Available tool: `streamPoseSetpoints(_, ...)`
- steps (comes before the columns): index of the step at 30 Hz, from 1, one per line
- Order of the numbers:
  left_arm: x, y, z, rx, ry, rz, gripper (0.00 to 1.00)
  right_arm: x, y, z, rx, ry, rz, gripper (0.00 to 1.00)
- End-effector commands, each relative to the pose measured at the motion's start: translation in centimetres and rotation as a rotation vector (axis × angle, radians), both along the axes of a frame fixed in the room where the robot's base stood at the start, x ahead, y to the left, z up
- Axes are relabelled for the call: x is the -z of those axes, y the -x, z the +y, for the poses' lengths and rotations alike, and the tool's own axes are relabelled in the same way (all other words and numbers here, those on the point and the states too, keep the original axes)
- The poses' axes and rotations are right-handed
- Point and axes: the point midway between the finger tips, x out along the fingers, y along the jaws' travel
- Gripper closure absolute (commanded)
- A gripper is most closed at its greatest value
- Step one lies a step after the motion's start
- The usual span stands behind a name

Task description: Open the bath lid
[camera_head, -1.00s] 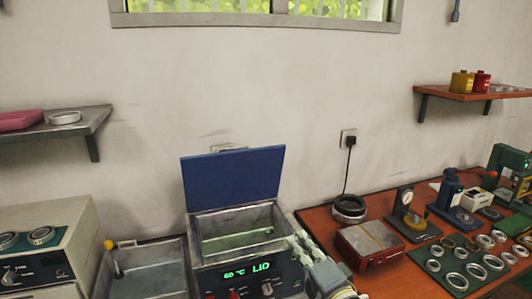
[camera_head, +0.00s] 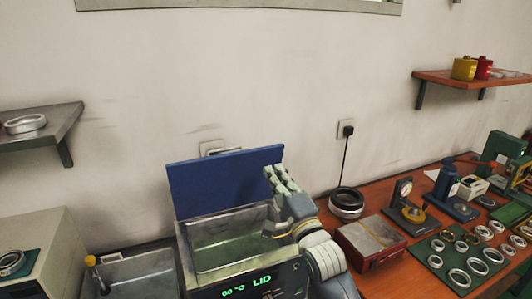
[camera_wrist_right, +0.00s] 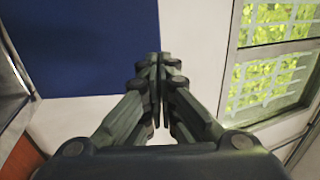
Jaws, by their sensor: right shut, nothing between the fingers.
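The bath (camera_head: 190,262) is a metal-rimmed tank with pale greenish liquid inside, in the lower middle of the head view. Its blue lid (camera_head: 215,178) stands raised and open at the back of the tank, against the wall side. The display on its front reads 60 °C and LID (camera_head: 247,287). My right gripper (camera_head: 269,171) is shut and empty, pointing upward at the lid's right edge. I cannot tell whether it touches the lid. My left gripper is not in view.
An open metal basin (camera_head: 142,278) stands left of the bath. On the orange bench at right are a red box (camera_head: 370,252), dark stacked rings (camera_head: 347,201), a gauge stand (camera_head: 405,205) and a green mat (camera_head: 437,262) with several rings. Shelves hang on the wall.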

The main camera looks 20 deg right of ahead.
Motion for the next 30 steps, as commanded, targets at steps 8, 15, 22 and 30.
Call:
streamPoseSetpoints(8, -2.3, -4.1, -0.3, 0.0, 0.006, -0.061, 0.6, -1.6, -4.3, 0.1, 0.001, 0.003, 0.001, 1.0)
streamPoseSetpoints(15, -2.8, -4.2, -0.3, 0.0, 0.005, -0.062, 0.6, -1.8, -5.9, 0.2, 0.001, 0.002, 0.001, 1.0)
streamPoseSetpoints(22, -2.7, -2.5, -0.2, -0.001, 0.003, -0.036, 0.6, -1.8, -6.1, 0.2, -0.001, 0.001, 0.0, 1.0)
streamPoseSetpoints(30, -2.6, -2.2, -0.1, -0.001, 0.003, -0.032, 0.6, -2.0, -6.7, 0.2, 0.001, 0.001, -0.001, 1.0)
